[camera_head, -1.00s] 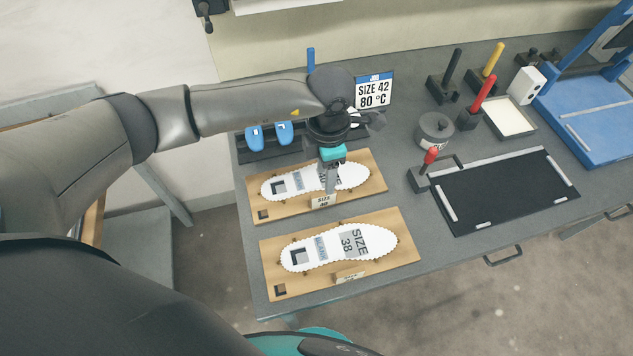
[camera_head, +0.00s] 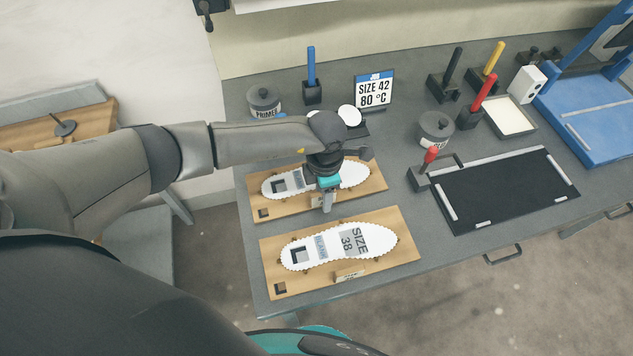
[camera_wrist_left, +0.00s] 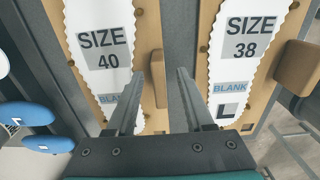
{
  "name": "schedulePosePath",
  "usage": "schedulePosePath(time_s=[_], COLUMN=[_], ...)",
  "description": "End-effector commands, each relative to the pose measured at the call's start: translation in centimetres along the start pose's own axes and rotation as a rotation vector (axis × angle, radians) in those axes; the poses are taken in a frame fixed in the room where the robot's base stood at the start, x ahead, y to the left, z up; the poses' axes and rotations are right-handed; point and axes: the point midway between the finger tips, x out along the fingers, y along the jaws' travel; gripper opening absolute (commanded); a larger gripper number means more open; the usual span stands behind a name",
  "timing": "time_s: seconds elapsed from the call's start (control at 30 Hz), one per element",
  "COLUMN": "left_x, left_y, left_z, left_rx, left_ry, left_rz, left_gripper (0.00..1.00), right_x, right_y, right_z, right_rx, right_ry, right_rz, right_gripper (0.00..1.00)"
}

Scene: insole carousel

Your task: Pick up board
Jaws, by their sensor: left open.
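The farther wooden board (camera_head: 377,187) bears a white insole blank (camera_head: 353,175); the wrist view shows it marked SIZE 40 (camera_wrist_left: 105,60). The nearer wooden board (camera_head: 405,250) bears a white blank marked SIZE 38 (camera_head: 353,241); it also shows at the right of the wrist view (camera_wrist_left: 247,45). My left gripper (camera_head: 327,208) is open, pointing down over the front edge of the farther board. In the left wrist view, a small tan upright block (camera_wrist_left: 160,78) on that board's edge appears between the open fingers (camera_wrist_left: 158,72). I cannot tell how deep it sits there. My right gripper is not in view.
A SIZE 42, 80 °C sign (camera_head: 374,91) and a PRIMER pot (camera_head: 264,101) stand behind. A black mat (camera_head: 505,190) with light strips lies right, near a red-handled holder (camera_head: 420,176). A blue frame (camera_head: 590,125) stands far right. Blue insoles (camera_wrist_left: 32,113) show left in the wrist view.

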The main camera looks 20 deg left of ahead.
Motion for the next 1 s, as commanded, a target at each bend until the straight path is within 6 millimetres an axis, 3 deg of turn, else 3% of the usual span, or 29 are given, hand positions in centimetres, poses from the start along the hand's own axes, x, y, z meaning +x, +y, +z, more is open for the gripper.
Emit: schedulePosePath(time_s=[0.1,0.57,1.0], left_x=[-0.03,-0.07,-0.08], left_y=[0.0,0.03,0.04], left_z=[0.0,-0.01,-0.01], left_rx=[0.0,-0.001,-0.001], left_ry=[0.0,0.0,0.0], left_rz=[0.0,0.0,0.0], left_gripper=[0.5,0.0,0.0], right_x=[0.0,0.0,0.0], right_y=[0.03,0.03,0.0], right_z=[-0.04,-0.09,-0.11], right_rx=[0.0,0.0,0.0], right_ry=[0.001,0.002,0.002], right_rz=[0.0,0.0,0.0], right_gripper=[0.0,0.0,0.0])
